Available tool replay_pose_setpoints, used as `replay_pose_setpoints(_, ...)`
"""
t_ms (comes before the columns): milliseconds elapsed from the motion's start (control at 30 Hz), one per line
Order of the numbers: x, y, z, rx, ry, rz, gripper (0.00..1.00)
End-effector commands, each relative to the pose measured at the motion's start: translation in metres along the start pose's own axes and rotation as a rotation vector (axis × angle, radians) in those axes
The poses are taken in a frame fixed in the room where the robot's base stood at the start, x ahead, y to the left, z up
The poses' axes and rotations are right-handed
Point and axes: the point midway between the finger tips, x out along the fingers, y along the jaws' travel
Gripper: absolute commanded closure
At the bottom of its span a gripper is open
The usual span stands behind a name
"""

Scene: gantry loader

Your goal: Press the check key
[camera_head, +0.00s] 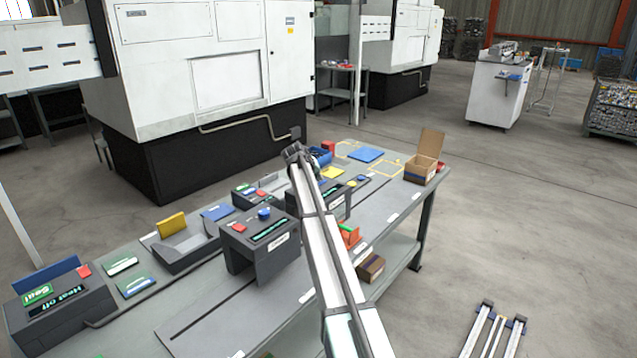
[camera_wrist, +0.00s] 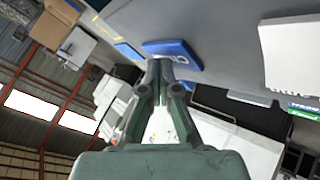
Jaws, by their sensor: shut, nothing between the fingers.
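My gripper (camera_head: 293,153) is at the end of my arm, over the far half of the workbench, beside the rear devices. In the wrist view its fingers (camera_wrist: 160,68) are together and empty, with a blue flat piece (camera_wrist: 172,53) beyond the tips. I cannot read which key is the check key. A dark grey device (camera_head: 262,245) mid-bench has a red key (camera_head: 239,227), a blue round knob (camera_head: 264,212) and a lit display. A device at the near left has a green "Seal" key (camera_head: 38,294) and a red key (camera_head: 84,271). My arm partly hides the devices behind it.
The grey workbench (camera_head: 205,325) also bears a yellow block (camera_head: 171,224), a blue pad (camera_head: 366,155) and an open cardboard box (camera_head: 420,172). A white machine (camera_head: 210,70) stands behind the bench.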

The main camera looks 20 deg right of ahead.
Motion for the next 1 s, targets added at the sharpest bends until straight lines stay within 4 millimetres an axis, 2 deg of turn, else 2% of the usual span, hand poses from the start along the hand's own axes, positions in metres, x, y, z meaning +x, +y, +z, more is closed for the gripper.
replay_pose_setpoints(300,-0.009,0.007,-0.007,0.0,0.0,0.0,1.0)
replay_pose_setpoints(733,-0.011,0.009,-0.009,0.0,0.0,0.0,1.0)
replay_pose_setpoints(1000,-0.025,0.019,-0.019,0.0,0.001,0.0,1.0)
